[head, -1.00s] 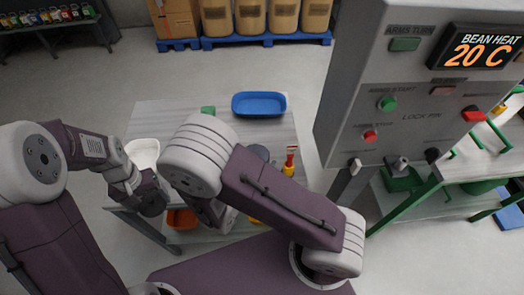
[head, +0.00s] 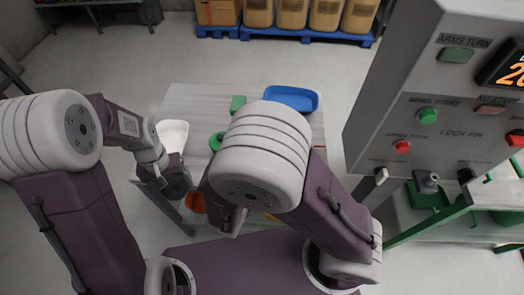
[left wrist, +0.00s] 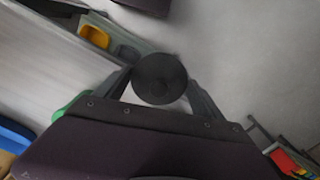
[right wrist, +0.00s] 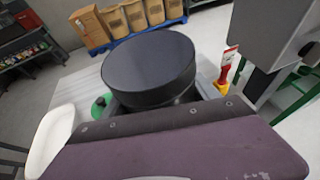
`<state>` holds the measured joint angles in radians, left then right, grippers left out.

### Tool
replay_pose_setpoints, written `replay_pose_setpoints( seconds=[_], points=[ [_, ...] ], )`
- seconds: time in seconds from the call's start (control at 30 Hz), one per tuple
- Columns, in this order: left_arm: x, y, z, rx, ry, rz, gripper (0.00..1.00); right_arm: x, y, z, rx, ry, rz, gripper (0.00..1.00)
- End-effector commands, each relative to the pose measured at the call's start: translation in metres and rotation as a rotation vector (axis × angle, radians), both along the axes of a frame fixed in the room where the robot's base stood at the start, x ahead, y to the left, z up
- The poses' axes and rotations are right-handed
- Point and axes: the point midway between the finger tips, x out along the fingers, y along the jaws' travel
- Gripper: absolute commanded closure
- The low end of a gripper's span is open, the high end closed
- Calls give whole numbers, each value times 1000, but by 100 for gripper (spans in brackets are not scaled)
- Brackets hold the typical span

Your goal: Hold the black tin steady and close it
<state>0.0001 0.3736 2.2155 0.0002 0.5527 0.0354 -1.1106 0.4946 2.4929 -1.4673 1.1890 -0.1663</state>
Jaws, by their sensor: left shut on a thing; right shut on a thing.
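My right gripper (right wrist: 160,98) is shut on a wide black cylinder, the black tin (right wrist: 150,68), with its flat round dark face toward the wrist camera. I cannot tell whether that face is a cover or the base. My left gripper (left wrist: 160,88) is shut on a smaller-looking dark round piece (left wrist: 160,72), seen end-on between its fingers; it may be the tin's lid. In the head view the left gripper (head: 176,182) is low at left of centre. My right arm hides what its gripper holds there.
The table (head: 190,100) carries a blue tray (head: 291,98), a white tray (head: 173,136), a green block (head: 237,103) and a green round item (head: 216,141). A red-and-yellow item (right wrist: 226,70) stands beyond the tin. A grey control cabinet (head: 430,60) rises at right.

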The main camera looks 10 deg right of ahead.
Motion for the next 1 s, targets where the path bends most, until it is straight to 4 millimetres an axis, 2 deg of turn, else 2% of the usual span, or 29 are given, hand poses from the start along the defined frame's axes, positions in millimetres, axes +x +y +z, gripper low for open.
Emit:
replay_pose_setpoints(
  seconds=[0.07, 0.23, 0.37, 0.5, 0.67, 0.8, 1.0],
  points=[
    [-9, 0, 10, 0, -6, 36, 60, 0, 0, 0, 0, 0, 0, 100],
    [4, -5, 44, -1, -8, 90, 60, 0, 0, 0, 0, 0, 0, 100],
    [17, -22, 73, -1, -8, 80, 60, 0, 0, 0, 1, 0, 0, 100],
    [31, -52, 112, -2, -9, 35, 60, 0, 0, 0, 1, 0, 0, 100],
    [37, -97, 158, -3, -8, -49, 60, 0, 0, 0, 1, 0, 0, 100],
    [34, -140, 194, -3, -7, -145, 60, 0, 0, 0, 1, 0, 0, 100],
    [21, -204, 233, -1, -2, -311, 60, 0, 0, 0, 1, 0, 0, 100]
  ],
)
